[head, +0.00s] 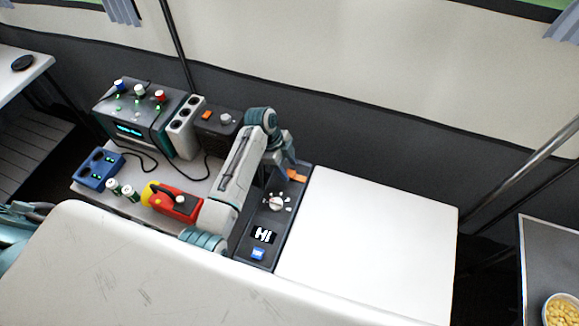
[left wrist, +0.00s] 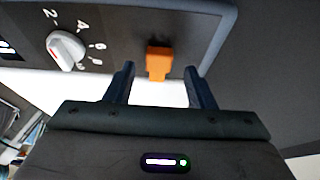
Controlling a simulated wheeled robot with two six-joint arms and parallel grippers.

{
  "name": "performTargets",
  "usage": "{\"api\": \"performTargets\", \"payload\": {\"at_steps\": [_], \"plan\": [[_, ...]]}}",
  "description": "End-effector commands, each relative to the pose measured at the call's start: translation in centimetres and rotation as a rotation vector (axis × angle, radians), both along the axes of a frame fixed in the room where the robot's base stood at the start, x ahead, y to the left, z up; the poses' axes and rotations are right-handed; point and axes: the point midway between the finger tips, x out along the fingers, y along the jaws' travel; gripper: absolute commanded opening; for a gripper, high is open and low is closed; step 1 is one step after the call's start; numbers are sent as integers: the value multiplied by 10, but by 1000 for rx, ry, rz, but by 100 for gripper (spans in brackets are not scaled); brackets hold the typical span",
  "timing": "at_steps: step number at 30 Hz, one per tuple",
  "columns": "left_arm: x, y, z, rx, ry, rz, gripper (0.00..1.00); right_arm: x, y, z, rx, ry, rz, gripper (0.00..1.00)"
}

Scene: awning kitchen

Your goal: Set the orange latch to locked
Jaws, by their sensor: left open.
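The orange latch (head: 297,175) sits at the far end of a dark control panel (head: 258,223). In the left wrist view the orange latch (left wrist: 159,62) is a small block with a narrower lower end, near the panel's edge. My left gripper (head: 290,162) is over that end of the panel, close to the latch. Its two fingers are apart with nothing held. In the left wrist view the latch appears between the fingertips, with a gap on each side; whether they touch it cannot be told. My right gripper is not in view.
The panel also has a white dial (head: 277,203), a "HI" display (head: 263,235) and a blue switch (head: 258,254). A red and yellow tool (head: 176,203), a blue block (head: 99,169) and a dark device (head: 136,127) stand left. A white surface (head: 370,240) lies clear at right.

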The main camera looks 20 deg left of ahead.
Motion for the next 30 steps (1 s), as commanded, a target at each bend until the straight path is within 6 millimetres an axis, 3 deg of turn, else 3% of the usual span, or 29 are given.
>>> {"api": "performTargets", "payload": {"at_steps": [6, 14, 22, 26, 30], "plan": [[-1, -6, -15, 0, 1, -1, 49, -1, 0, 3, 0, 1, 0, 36], [0, -7, -16, 1, -1, 0, 49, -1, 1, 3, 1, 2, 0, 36], [-1, -6, -16, 1, 0, 0, 0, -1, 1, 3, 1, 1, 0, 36], [-1, -7, -15, 0, 0, 0, 0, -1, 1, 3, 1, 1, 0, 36], [-1, -21, -14, -2, 1, 0, 0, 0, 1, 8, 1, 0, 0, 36]]}}
